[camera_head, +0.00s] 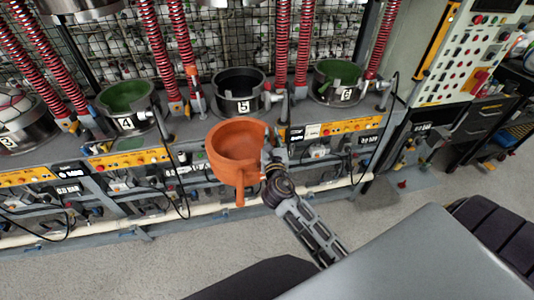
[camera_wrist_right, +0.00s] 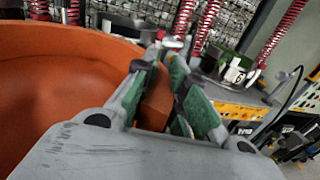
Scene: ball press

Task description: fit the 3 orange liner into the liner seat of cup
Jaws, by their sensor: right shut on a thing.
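An orange liner (camera_head: 237,148), a round bowl shape with a stem hanging below, is held in the air in front of the machine row in the head view. My right gripper (camera_head: 268,165) is shut on its right-hand edge. In the right wrist view my right gripper (camera_wrist_right: 160,90) has its green-padded fingers on either side of an orange part of the liner (camera_wrist_right: 50,75). The cup numbered 5 (camera_head: 238,104) stands behind the liner, with a dark inside. Cups 4 (camera_head: 128,122) and 6 (camera_head: 350,95) show green insides. My left gripper is not in view.
Red springs (camera_head: 280,45) and rods rise behind the cups. Orange control panels (camera_head: 130,158) and hoses line the machine front. A control cabinet (camera_head: 450,65) stands at the right. Cup 3 (camera_head: 22,135) is at the far left. Open floor lies in front.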

